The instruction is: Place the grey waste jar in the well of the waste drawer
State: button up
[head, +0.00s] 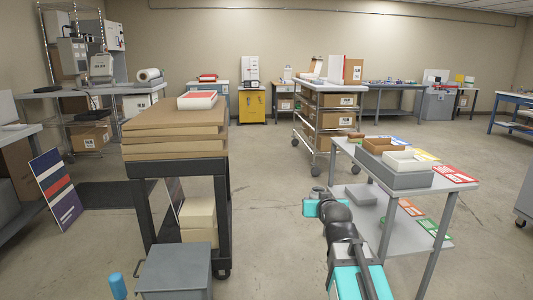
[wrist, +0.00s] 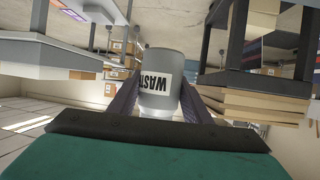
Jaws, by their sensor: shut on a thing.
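The grey waste jar (wrist: 160,62) is between the two fingers of my gripper (wrist: 157,100) in the wrist view. It has a white label reading WASTE. The wrist picture is upside down, as is the label, so the jar stands about upright. My gripper is shut on the jar. In the head view my turquoise gripper (head: 313,208) is in the open aisle, left of the grey cart; the jar is hard to make out there. I cannot pick out the waste drawer or its well in either view.
A dark cart (head: 137,185) stacked with brown boards stands to the left. A grey cart (head: 450,186) with trays and coloured cards is close on the right. A shelf trolley (head: 330,90) with cartons and a yellow cabinet (head: 252,105) stand further back. The middle aisle floor is clear.

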notch_tip(320, 180, up, 12)
jog(key=p, duration=1)
jog(key=shift+f+p, duration=0.25)
jog(key=shift+p, duration=0.05)
